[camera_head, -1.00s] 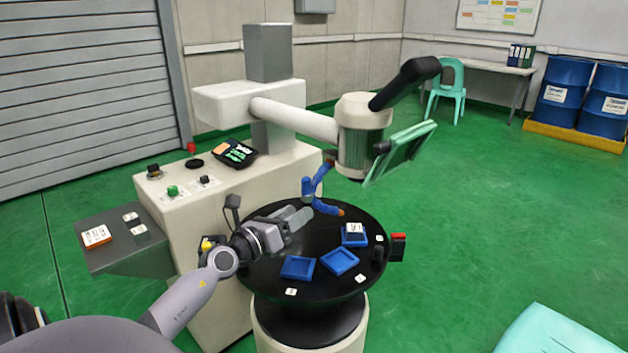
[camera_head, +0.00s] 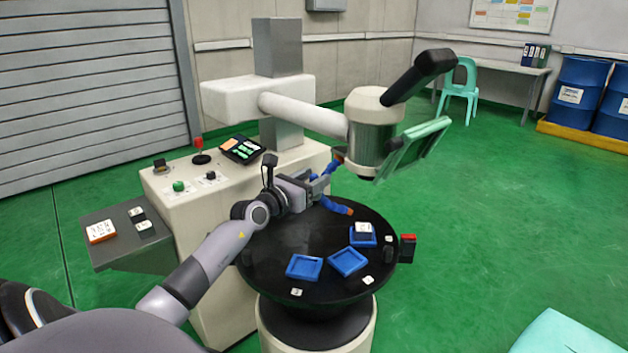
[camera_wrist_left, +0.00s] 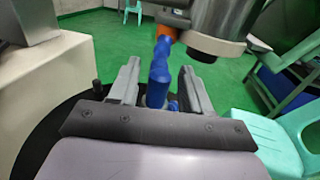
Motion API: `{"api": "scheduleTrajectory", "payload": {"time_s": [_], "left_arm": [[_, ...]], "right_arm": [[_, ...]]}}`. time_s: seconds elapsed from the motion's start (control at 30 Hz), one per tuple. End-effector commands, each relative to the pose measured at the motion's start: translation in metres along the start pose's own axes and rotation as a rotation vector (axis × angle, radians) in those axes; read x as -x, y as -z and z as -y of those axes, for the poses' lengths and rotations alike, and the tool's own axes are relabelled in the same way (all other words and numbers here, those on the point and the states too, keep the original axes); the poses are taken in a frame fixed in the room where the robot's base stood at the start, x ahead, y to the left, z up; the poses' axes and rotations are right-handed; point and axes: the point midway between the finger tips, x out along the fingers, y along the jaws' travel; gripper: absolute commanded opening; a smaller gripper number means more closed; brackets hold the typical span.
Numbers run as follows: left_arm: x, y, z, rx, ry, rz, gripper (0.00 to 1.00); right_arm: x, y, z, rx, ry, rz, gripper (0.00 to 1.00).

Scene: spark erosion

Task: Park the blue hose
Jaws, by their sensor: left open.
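The blue hose (camera_head: 334,206) is a jointed segmented hose with orange ends. One end rests over the round black table (camera_head: 300,260), and the upper part rises toward the machine head (camera_head: 375,128). My left gripper (camera_head: 322,182) is at the hose's upright part, above the back of the table. In the left wrist view the hose (camera_wrist_left: 160,66) stands between the two spread fingers of the left gripper (camera_wrist_left: 160,82), with gaps visible on both sides. The fingers are open. The gripper hides part of the hose in the head view. My right gripper is not in view.
Blue trays (camera_head: 348,261) lie on the front of the table, one holding a white-labelled block (camera_head: 363,228). A red-topped black item (camera_head: 407,247) is at the table's right edge. The machine's tilted green panel (camera_head: 418,146) hangs to the right. Open green floor lies right.

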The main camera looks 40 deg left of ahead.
Motion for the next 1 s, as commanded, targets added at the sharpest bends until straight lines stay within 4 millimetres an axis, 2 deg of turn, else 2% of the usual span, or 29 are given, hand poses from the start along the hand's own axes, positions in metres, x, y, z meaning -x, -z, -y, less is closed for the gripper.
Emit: {"api": "scheduleTrajectory", "payload": {"time_s": [0.17,0.43,0.57,0.6,0.83,1.0], "left_arm": [[-0.007,0.0,0.0,-0.001,0.0,0.001,0.48],[-0.007,-0.001,0.0,0.0,0.0,0.001,0.48],[-0.007,0.0,0.0,0.0,0.0,0.0,0.06],[-0.007,0.0,0.0,0.0,0.0,0.0,0.0],[-0.008,0.001,0.0,0.001,0.002,0.0,0.0],[-0.013,0.004,-0.002,0.002,0.014,0.001,0.0]], "right_arm": [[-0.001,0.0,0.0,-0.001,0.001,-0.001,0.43],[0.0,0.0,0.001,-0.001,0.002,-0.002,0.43],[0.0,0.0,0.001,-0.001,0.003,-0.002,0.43],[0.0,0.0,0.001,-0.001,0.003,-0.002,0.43],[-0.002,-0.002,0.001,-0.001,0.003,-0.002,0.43],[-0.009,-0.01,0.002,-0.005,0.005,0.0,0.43]]}}
